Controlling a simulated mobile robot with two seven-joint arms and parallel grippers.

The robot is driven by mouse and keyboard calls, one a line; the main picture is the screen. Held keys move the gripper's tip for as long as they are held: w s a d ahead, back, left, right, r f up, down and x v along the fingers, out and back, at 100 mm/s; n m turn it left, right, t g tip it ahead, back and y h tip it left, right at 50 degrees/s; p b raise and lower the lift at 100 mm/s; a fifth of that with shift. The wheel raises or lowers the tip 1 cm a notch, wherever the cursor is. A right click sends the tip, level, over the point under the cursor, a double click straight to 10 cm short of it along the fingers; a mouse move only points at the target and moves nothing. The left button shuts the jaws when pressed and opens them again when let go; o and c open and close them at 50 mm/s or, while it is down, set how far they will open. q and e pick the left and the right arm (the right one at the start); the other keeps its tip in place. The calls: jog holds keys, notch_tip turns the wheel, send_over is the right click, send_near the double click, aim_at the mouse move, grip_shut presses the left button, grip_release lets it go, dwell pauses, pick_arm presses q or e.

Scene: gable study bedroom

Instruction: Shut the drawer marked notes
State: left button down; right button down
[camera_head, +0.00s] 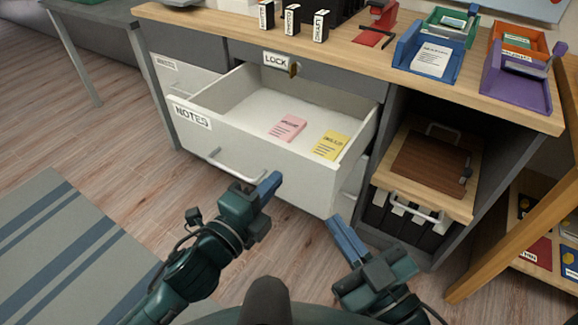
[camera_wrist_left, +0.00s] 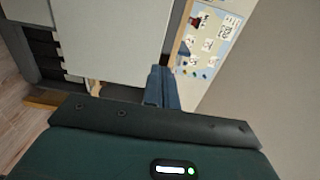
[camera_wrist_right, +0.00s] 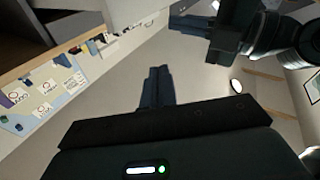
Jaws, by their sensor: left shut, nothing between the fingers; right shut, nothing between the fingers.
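The drawer marked NOTES (camera_head: 200,145) is pulled well out of the desk, with its label at the left of its white front and a bar handle (camera_head: 236,165) in the middle. A pink pad (camera_head: 287,128) and a yellow pad (camera_head: 331,145) lie inside it. My left gripper (camera_head: 268,188) is shut and empty, in front of the drawer close to the right end of the handle; I cannot tell whether it touches. My right gripper (camera_head: 338,225) is shut and empty, lower and right, near the drawer's right front corner. Both grippers' closed fingers show in their wrist views.
The desk top (camera_head: 225,28) holds small labelled boxes, a red stapler (camera_head: 378,22) and coloured trays. A LOCK label (camera_head: 276,60) is above the drawer. A wooden pull-out shelf (camera_head: 425,185) with a handle stands out at the right. A striped rug (camera_head: 70,255) lies at left.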

aim_at(298, 155)
pick_arm(q)
jog(key=b+x, duration=0.1)
jog(key=x, duration=0.4)
jog(key=shift+w+d+f, duration=0.1)
jog(key=shift+w+d, duration=0.05)
jog(key=shift+w, duration=0.05)
jog(key=shift+w+d, duration=0.2)
jog(key=shift+w, duration=0.1)
pick_arm(e)
jog(key=shift+w+a, duration=0.1)
jog(key=shift+a, duration=0.05)
pick_arm(q)
jog(key=shift+w, duration=0.1)
